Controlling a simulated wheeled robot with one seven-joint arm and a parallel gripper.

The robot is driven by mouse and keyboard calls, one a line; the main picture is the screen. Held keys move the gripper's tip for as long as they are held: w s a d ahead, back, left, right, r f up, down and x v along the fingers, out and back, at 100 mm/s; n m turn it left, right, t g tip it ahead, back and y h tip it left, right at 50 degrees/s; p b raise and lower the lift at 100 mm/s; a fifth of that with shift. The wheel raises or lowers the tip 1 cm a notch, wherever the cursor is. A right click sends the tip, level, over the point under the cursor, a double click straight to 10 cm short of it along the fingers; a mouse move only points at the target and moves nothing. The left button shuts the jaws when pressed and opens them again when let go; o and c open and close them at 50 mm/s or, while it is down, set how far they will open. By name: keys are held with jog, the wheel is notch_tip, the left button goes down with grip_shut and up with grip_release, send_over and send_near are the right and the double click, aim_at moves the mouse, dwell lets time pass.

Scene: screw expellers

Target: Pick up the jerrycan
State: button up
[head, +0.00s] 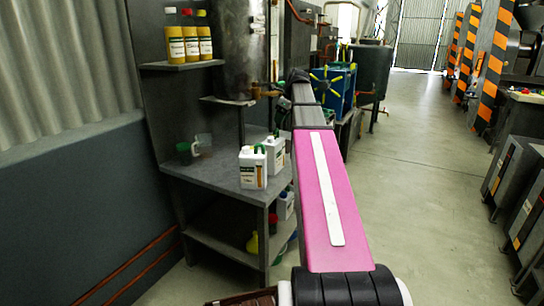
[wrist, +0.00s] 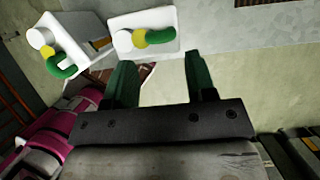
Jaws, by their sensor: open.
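Two white jerrycans with labels stand side by side on the grey workbench. The front one (head: 253,172) and the one behind it to the right (head: 275,158) show in the head view. In the wrist view two white jerrycans, with yellow and green parts on top, appear near the upper edge: one at left (wrist: 85,28) and one nearer the middle (wrist: 168,22). My gripper (wrist: 158,58) has its two green fingers spread, with nothing between them. The fingertips point toward the jerrycans and look just short of the middle one; contact is unclear. In the head view my arm hides the gripper's fingers.
The workbench (head: 215,180) also holds a small dark green item (head: 184,153) at the back. Yellow bottles (head: 190,40) stand on a shelf above, beside a metal tank (head: 240,45). Another white container (head: 285,207) is on the lower shelf.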

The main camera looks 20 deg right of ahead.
aim_at(277, 129)
jog(key=x, duration=0.7)
jog(key=shift+f, duration=0.2)
grip_shut()
